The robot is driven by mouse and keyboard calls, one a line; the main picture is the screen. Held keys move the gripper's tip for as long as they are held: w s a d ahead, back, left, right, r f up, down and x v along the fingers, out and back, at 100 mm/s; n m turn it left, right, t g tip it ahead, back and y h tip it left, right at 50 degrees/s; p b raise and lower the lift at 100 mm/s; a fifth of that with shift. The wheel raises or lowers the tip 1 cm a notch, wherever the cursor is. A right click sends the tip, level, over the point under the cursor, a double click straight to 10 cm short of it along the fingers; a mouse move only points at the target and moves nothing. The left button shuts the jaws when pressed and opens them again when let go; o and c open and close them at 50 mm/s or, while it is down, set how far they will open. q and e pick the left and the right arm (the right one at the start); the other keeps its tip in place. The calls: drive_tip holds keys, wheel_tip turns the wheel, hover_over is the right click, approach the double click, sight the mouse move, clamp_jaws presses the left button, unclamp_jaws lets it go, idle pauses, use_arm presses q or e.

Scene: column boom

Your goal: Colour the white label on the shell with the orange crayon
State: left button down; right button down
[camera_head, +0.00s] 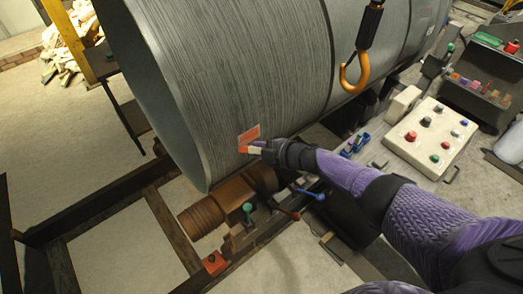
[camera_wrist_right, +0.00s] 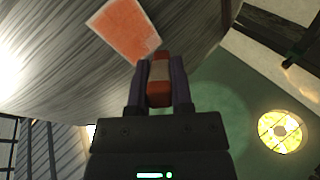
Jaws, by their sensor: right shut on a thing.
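The shell (camera_head: 235,75) is a large grey ribbed cylinder lying across the head view. The label (camera_head: 249,134) is a small patch low on its near side; it looks mostly orange, with thin pale edges. In the right wrist view the label (camera_wrist_right: 124,30) is orange with some streaky paler areas. My right gripper (camera_head: 264,148) is shut on the orange crayon (camera_wrist_right: 158,85), just below the label. The crayon's tip is close to the label's lower edge; I cannot tell whether it touches. My left gripper is out of view.
A yellow hook (camera_head: 354,76) hangs in front of the shell. A control box (camera_head: 431,138) with coloured buttons stands at the right. Levers and a brown roller (camera_head: 202,217) lie under the shell. Dark frame beams cross the lower left.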

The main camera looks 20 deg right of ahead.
drive_tip(key=shift+w+a, duration=0.1)
drive_tip(key=shift+w, duration=0.2)
drive_tip(key=shift+w+d+r, duration=0.1)
drive_tip(key=shift+d+r, duration=0.05)
drive_tip(key=shift+d, duration=0.2)
drive_tip(key=shift+a, duration=0.4)
idle(0.4)
drive_tip(key=shift+f, duration=0.2)
drive_tip(key=s+d+p, duration=0.2)
drive_tip(key=s+p, duration=0.1)
drive_tip(key=s, duration=0.3)
drive_tip(key=shift+r+p, duration=0.2)
drive_tip(key=shift+p, duration=0.1)
